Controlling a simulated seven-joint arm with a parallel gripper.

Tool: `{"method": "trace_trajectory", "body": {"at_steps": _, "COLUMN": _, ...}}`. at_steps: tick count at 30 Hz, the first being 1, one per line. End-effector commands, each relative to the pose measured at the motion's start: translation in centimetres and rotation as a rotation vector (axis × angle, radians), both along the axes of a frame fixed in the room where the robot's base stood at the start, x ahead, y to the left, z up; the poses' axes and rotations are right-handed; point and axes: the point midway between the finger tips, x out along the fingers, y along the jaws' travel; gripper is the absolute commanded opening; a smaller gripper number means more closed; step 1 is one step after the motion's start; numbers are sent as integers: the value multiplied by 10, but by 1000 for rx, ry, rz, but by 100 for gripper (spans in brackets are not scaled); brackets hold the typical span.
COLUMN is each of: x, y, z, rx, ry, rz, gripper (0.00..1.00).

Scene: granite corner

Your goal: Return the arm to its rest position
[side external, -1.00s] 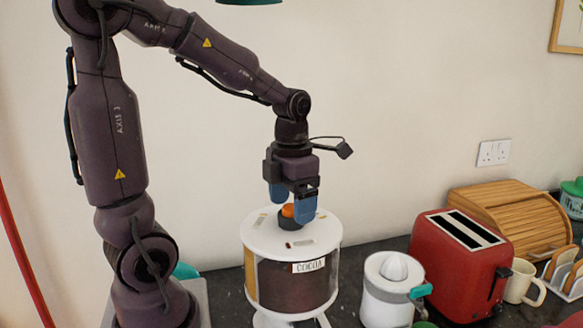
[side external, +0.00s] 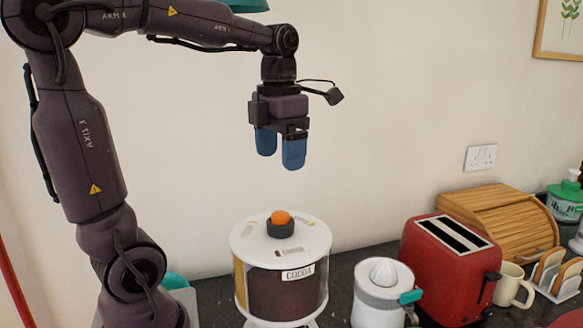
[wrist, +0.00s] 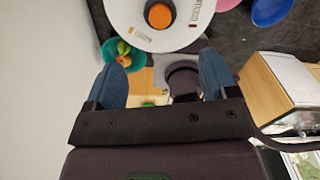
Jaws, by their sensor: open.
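My gripper (side external: 280,158) hangs fingers-down in free air above the cocoa canister, its two blue fingers apart with nothing between them. The fingers also show in the wrist view (wrist: 158,82). The canister (side external: 281,292) is round, with a white lid and a "COCOA" label, and stands upright on the dark counter. An orange piece (side external: 281,217) sits in a dark ring on the lid, clear of the fingers. The lid (wrist: 125,12) and the orange piece (wrist: 159,15) also show at the top of the wrist view.
Right of the canister stand a white juicer (side external: 382,290), a red toaster (side external: 450,265), a cream mug (side external: 512,287) and a wooden bread box (side external: 500,220). A teal lamp-like shape (side external: 246,5) hangs at the top. In the wrist view, a teal bowl (wrist: 108,54) holds fruit.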

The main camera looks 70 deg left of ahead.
Motion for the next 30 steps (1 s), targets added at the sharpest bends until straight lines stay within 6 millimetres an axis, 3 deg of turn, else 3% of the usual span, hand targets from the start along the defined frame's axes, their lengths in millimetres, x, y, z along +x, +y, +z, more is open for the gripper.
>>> {"method": "trace_trajectory", "body": {"at_steps": 7, "x": 0, "y": 0, "z": 0, "rx": 0, "ry": 0, "rz": -42, "gripper": 79}}
{"method": "trace_trajectory", "body": {"at_steps": 11, "x": 3, "y": 2, "z": 0, "rx": 11, "ry": -19, "rz": -245, "gripper": 79}}
{"method": "trace_trajectory", "body": {"at_steps": 20, "x": 3, "y": -1, "z": -17, "rx": 86, "ry": -54, "rz": -1106, "gripper": 79}}
{"method": "trace_trajectory", "body": {"at_steps": 30, "x": -7, "y": -29, "z": -31, "rx": 293, "ry": -37, "rz": -2193, "gripper": 79}}
